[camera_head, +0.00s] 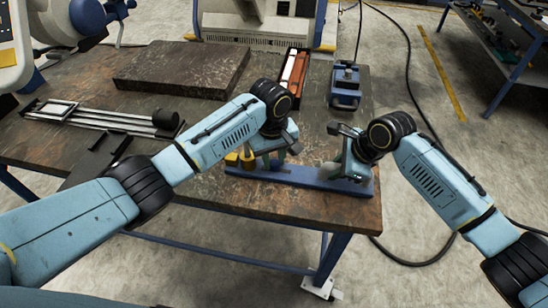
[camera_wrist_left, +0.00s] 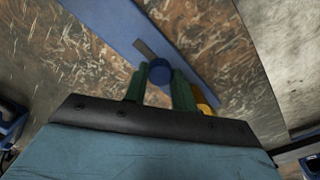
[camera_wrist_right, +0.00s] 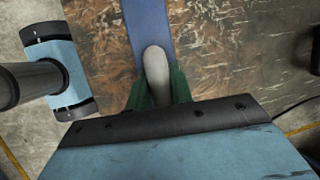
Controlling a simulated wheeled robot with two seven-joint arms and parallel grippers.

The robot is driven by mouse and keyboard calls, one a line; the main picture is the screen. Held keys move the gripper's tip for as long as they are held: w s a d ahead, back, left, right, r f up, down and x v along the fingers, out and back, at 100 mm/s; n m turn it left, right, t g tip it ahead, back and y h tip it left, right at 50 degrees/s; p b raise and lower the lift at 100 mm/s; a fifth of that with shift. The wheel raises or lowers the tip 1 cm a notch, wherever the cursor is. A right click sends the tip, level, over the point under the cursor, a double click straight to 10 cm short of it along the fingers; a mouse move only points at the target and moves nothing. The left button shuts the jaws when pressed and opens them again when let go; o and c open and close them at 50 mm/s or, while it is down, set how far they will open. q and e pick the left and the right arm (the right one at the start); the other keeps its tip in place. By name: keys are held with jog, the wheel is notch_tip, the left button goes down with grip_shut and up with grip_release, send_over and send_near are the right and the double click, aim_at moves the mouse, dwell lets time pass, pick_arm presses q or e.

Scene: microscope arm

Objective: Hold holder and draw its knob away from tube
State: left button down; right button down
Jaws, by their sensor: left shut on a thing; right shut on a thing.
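The holder is a long blue bar (camera_head: 300,178) lying on the workbench near its front right edge. It also shows in the left wrist view (camera_wrist_left: 112,22) and the right wrist view (camera_wrist_right: 148,22). My left gripper (camera_wrist_left: 157,88) has its green fingers shut on a round blue piece (camera_wrist_left: 160,72) at the holder's left part. A yellow piece (camera_head: 232,159) is beside that gripper. My right gripper (camera_wrist_right: 157,88) is shut on a pale grey rounded knob (camera_wrist_right: 156,70) at the holder's right end. I cannot make out the tube clearly.
The workbench (camera_head: 200,230) is brown and worn. A dark slab (camera_head: 182,70), a red-and-white tray (camera_head: 294,70) and a blue box-like device (camera_head: 345,86) stand behind. A metal rail fixture (camera_head: 100,117) lies at left. The floor to the right is open, with a black cable.

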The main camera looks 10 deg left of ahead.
aim_at(287, 172)
pick_arm(q)
jog(key=shift+d, duration=1.85)
pick_arm(e)
jog(key=shift+a+r, duration=0.1)
jog(key=shift+r, duration=0.05)
pick_arm(q)
jog(key=shift+s, duration=0.1)
jog(key=c, duration=1.2)
grip_release()
jog(key=shift+o, duration=0.4)
jog(key=shift+a, duration=0.1)
jog(key=shift+r, duration=0.15)
notch_tip(287, 172, up, 12)
jog(key=shift+a, duration=0.15)
pick_arm(e)
jog(key=c, duration=1.1)
grip_release()
jog(key=shift+c, duration=0.2)
